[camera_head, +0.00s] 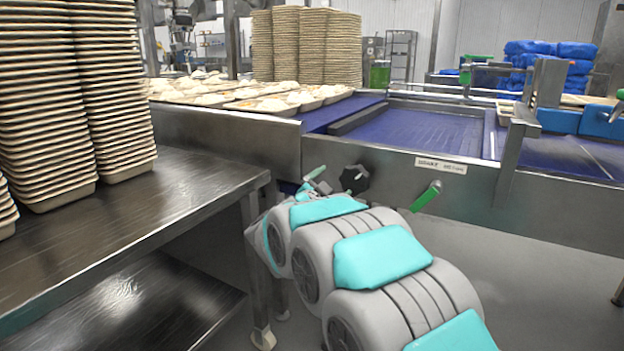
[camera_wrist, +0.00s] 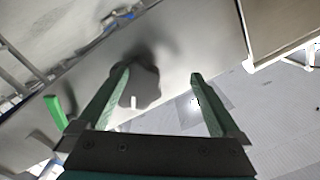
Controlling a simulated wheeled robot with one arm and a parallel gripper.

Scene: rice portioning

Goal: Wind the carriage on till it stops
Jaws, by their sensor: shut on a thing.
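A black lobed knob (camera_head: 354,179) sits on the steel side panel of the conveyor; it also shows in the wrist view (camera_wrist: 146,86), with a small white mark on it. My gripper (camera_head: 315,177) is at the panel beside the knob, and its green fingers (camera_wrist: 162,75) show in the wrist view. The left finger overlaps the knob there. My gripper is shut on the knob, though a gap shows by the right finger and the contact itself is not clear. I cannot tell which part is the carriage.
A green lever (camera_head: 427,196) stands out from the panel right of the knob. The blue conveyor belt (camera_head: 420,130) runs behind it. A steel table (camera_head: 150,215) with tall tray stacks (camera_head: 75,100) is close on the left. Filled trays (camera_head: 265,105) lie at the back left.

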